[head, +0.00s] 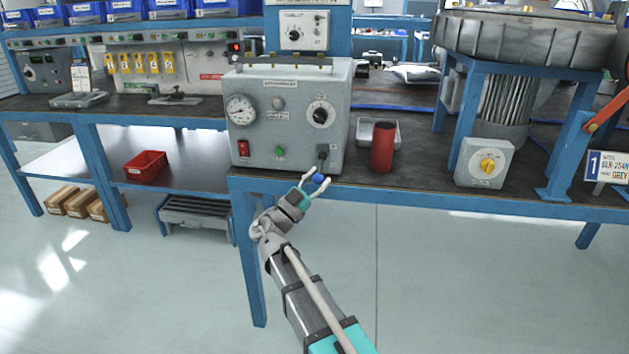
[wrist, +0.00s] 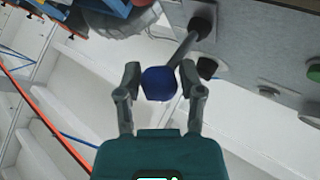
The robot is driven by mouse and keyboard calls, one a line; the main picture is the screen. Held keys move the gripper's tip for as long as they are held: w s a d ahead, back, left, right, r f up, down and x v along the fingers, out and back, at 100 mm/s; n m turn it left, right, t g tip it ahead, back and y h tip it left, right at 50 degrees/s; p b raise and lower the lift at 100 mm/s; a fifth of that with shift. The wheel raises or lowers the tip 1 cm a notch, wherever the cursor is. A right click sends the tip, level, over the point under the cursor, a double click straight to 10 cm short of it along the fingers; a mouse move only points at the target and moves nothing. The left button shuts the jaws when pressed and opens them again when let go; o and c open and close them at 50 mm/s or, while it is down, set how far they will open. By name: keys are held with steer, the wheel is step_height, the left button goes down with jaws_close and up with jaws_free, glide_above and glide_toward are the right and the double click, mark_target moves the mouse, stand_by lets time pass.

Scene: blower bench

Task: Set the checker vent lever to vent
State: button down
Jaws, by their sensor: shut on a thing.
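The checker is a grey box (head: 262,128) on the bench, with a round gauge, a red switch, a green button and a black dial on its front. Its vent lever (wrist: 183,49) is a grey stem with a blue ball knob (wrist: 159,83), coming out of a dark pivot (head: 322,152) low at the front's right side. In the head view the lever hangs down from the pivot towards my gripper (head: 316,181). In the wrist view my gripper (wrist: 162,77) is shut on the blue knob, one finger at each side. Lever position markings are not readable.
A red cylinder (head: 383,147) and a metal tray (head: 364,133) stand just right of the checker. A grey box with a yellow knob (head: 487,165) and a blower on a blue stand are further right. The bench's blue front edge (head: 420,197) runs close to my gripper.

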steer(key=shift+s+d+f, duration=0.1)
steer(key=shift+d+f, duration=0.05)
steer(key=shift+c, duration=2.2)
jaws_free()
steer(key=shift+o, duration=0.8)
steer(key=shift+f, duration=0.1)
